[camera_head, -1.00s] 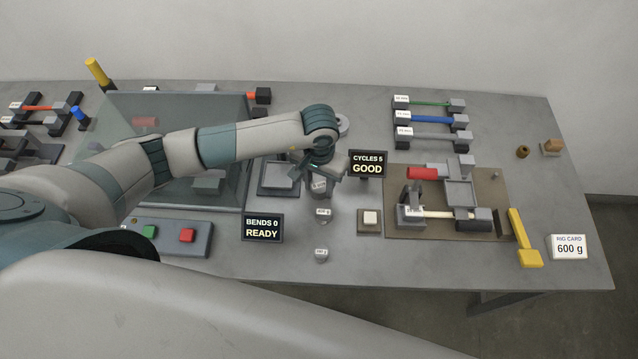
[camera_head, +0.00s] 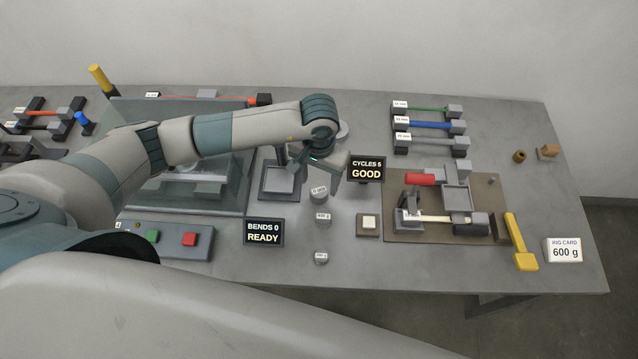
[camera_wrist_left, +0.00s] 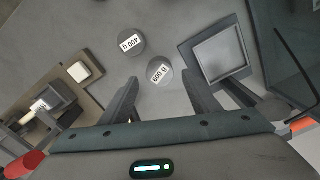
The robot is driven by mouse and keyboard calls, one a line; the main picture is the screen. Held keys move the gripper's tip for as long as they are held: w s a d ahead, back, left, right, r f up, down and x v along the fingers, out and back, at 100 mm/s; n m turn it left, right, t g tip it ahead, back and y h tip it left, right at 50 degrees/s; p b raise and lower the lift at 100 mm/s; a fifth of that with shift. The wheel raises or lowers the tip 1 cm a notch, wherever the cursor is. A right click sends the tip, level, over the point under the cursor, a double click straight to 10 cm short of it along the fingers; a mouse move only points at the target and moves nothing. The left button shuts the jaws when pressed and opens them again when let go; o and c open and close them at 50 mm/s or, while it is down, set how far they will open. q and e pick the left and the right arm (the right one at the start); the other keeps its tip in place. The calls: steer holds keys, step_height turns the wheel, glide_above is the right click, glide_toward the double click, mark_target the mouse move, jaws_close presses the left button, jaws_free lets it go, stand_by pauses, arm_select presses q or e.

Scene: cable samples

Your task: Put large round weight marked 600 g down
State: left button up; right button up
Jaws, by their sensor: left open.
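The large round weight (camera_head: 319,192), a grey cylinder, stands upright on the table in the head view. In the left wrist view the weight (camera_wrist_left: 160,71) shows a white label that reads 600 g, seen upside down. My left gripper (camera_head: 318,168) is open, above and behind the weight in the head view. In the left wrist view its fingers (camera_wrist_left: 160,98) are spread, with the weight just beyond the gap between them and nothing held. My right gripper is not in view.
A 400 g weight (camera_wrist_left: 131,41) stands close to it, and a smaller weight (camera_head: 321,257) stands nearer the front edge. A square tray (camera_head: 279,181) lies to the left. The GOOD display (camera_head: 367,169) stands close on the right.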

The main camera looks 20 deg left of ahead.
arm_select(q)
step_height(320, 180, up, 7)
steer(key=p, duration=0.1)
steer(key=shift+o, duration=0.5)
steer(key=shift+r, duration=0.1)
steer(key=a+r+n+h+b, duration=0.1)
steer(key=a+r+n+b, duration=0.2)
steer(key=n, duration=1.5)
step_height(320, 180, up, 3)
steer(key=b, duration=0.5)
steer(key=shift+h, duration=0.4)
steer(key=shift+s, duration=0.1)
steer(key=p, duration=0.5)
glide_above(318, 189)
steer(key=a, duration=0.1)
steer(key=f, duration=1)
steer(key=shift+s+f, duration=0.3)
steer(key=shift+d+f, duration=0.1)
steer(key=shift+f, duration=0.65)
